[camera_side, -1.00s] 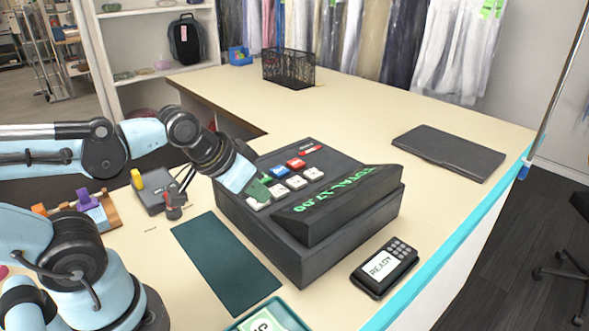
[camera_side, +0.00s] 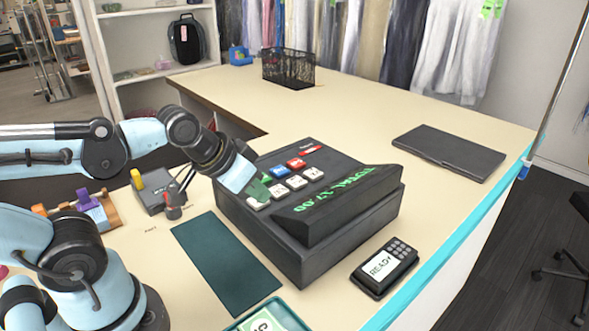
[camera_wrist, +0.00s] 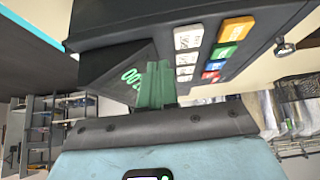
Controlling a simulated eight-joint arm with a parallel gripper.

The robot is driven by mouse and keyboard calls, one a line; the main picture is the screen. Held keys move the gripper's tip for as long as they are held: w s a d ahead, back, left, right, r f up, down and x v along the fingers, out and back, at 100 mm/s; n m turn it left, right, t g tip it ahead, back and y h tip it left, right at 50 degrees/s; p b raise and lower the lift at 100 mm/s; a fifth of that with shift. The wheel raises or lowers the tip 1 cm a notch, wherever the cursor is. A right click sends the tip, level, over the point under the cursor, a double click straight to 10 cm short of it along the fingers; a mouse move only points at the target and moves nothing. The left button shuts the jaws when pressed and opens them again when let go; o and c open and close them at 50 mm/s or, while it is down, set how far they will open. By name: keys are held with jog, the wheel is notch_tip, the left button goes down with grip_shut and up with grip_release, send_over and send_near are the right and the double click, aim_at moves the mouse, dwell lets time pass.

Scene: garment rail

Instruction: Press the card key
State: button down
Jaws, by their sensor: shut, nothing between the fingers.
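The dark cash register (camera_side: 300,236) stands on the counter, its display reading TOTAL 17.00. Its keys include white keys (camera_side: 296,182), a blue key (camera_side: 280,171) and a red key (camera_side: 296,163). The wrist view also shows a green key (camera_wrist: 235,30) and a blue key (camera_wrist: 213,66). The key labels are too small to read, so I cannot tell which is the card key. My gripper (camera_side: 260,190) is shut and empty, its green fingertips over the left end of the keys. In the wrist view the fingertips (camera_wrist: 155,80) are beside the white keys; contact is unclear.
A card terminal (camera_side: 384,267) reading READY stands right of the register. A dark green mat (camera_side: 226,262) lies in front, with a tray (camera_side: 268,322) below it. A closed laptop (camera_side: 448,152) lies at right, and a mesh basket (camera_side: 288,68) stands at the back. The counter's middle is clear.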

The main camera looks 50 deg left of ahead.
dwell(0.4)
jog(key=w+a+r+n+t+y, duration=0.1)
jog(key=w+a+r+n, duration=0.4)
jog(key=w+n, duration=0.15)
notch_tip(320, 180, up, 2)
jog(key=n+y, duration=0.1)
jog(key=n, duration=0.4)
send_over(276, 171)
jog(key=shift+r+t, duration=0.15)
jog(key=shift+t, duration=0.25)
jog(key=shift+f, duration=4.4)
jog(key=shift+f, duration=0.4)
